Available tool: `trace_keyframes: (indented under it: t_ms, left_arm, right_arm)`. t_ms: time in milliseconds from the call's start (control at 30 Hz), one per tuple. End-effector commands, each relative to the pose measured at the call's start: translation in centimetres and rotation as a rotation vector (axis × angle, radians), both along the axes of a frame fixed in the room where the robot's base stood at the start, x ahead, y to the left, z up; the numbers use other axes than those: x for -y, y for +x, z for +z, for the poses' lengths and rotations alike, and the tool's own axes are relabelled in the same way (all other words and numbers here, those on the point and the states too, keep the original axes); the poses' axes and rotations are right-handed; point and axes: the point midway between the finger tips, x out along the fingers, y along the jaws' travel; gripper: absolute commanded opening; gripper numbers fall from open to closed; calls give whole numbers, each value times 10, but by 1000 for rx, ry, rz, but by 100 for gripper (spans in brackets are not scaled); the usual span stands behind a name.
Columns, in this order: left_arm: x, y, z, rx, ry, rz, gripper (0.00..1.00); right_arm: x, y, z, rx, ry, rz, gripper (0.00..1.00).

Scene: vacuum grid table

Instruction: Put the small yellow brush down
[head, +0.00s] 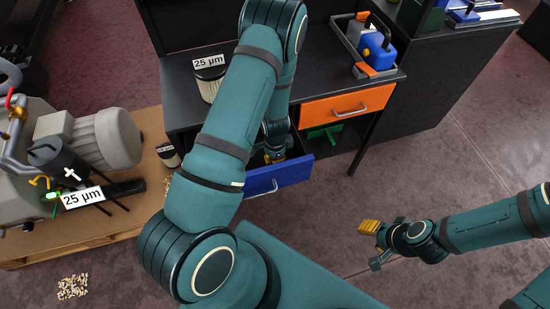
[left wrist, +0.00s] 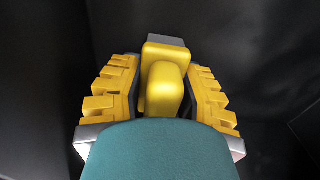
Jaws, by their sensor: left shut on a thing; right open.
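In the left wrist view the small yellow brush (left wrist: 163,85) sits between the yellow-padded fingers of my left gripper (left wrist: 160,95). The gripper is shut on it, and dark surfaces surround it. In the head view my left gripper (head: 274,156) is low at the open blue drawer (head: 280,178), mostly hidden by my arm and the drawer front. The brush cannot be made out there. Whether the brush touches the drawer floor I cannot tell. My right gripper (head: 375,245) is open and empty above the floor at the right.
An orange drawer (head: 347,107) is in the dark bench (head: 318,85), with a green item (head: 325,132) below. A labelled filter (head: 210,84) and a grey tray (head: 349,41) stand on top. A pump (head: 100,140) sits on a pallet at left. Pellets (head: 74,287) litter the floor.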

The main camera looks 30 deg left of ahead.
Motion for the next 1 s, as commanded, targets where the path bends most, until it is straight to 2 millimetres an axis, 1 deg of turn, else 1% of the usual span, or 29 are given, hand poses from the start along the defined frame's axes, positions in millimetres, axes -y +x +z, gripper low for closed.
trace_keyframes:
  t_ms: [167, 200, 233, 267, 567, 733, 800, 867, 1000]
  left_arm:
    - [0, 0, -1, -1, -1, -1, 0]
    - [0, 0, -1, -1, -1, -1, 47]
    - [0, 0, -1, -1, -1, -1, 58]
    - [0, 0, 0, -1, -1, -1, 59]
    - [0, 0, 0, -1, -1, 0, 59]
    - [0, 0, -4, -1, -1, 0, 59]
    - [0, 1, 14, 2, -1, -2, 59]
    - [0, 1, 27, 4, 0, -3, 59]
    - [-3, 10, 58, 4, 0, -3, 59]
  right_arm:
    - [0, 0, -1, 0, 0, 0, 47]
    - [0, 0, -1, 1, 0, 0, 47]
    - [0, 0, -1, 1, 0, 0, 47]
    - [0, 0, -1, 1, 0, 0, 47]
    - [0, 0, -1, 1, 0, 0, 47]
    - [0, 0, -2, 1, 0, 0, 47]
    - [0, 0, 4, -1, 0, 0, 47]
    - [0, -1, 9, -2, 0, 0, 47]
    - [0, -3, 19, -7, 1, 2, 47]
